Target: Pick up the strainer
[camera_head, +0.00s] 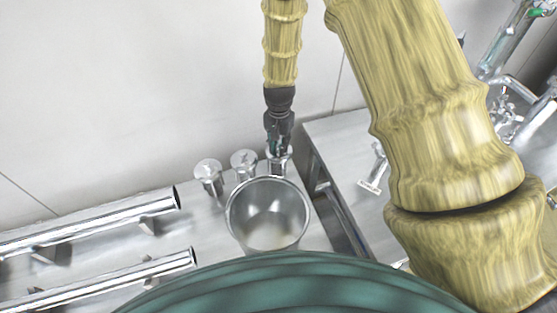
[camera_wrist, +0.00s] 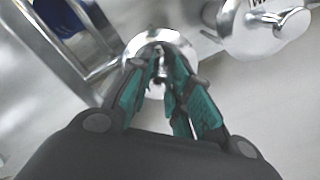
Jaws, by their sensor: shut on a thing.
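My gripper (camera_head: 279,138) points down at the rightmost of three small shiny metal pieces with round tops. It is shut on the upper part of this piece (camera_head: 279,167), which stands upright on the metal counter. In the wrist view my gripper (camera_wrist: 162,62) has its green-padded fingers closed in over the round metal top (camera_wrist: 183,46) of the piece. I cannot tell from its shape whether this piece is the strainer. The fingers hide part of it. The other two pieces, one in the middle (camera_head: 243,162) and one at left (camera_head: 208,178), stand beside it.
A large open metal cup (camera_head: 240,208) stands just in front of the held piece. Metal rails (camera_head: 90,222) run along the counter (camera_head: 215,230) at left. A raised metal unit (camera_head: 335,150) with taps (camera_head: 510,110) borders the right. A pale wall stands behind.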

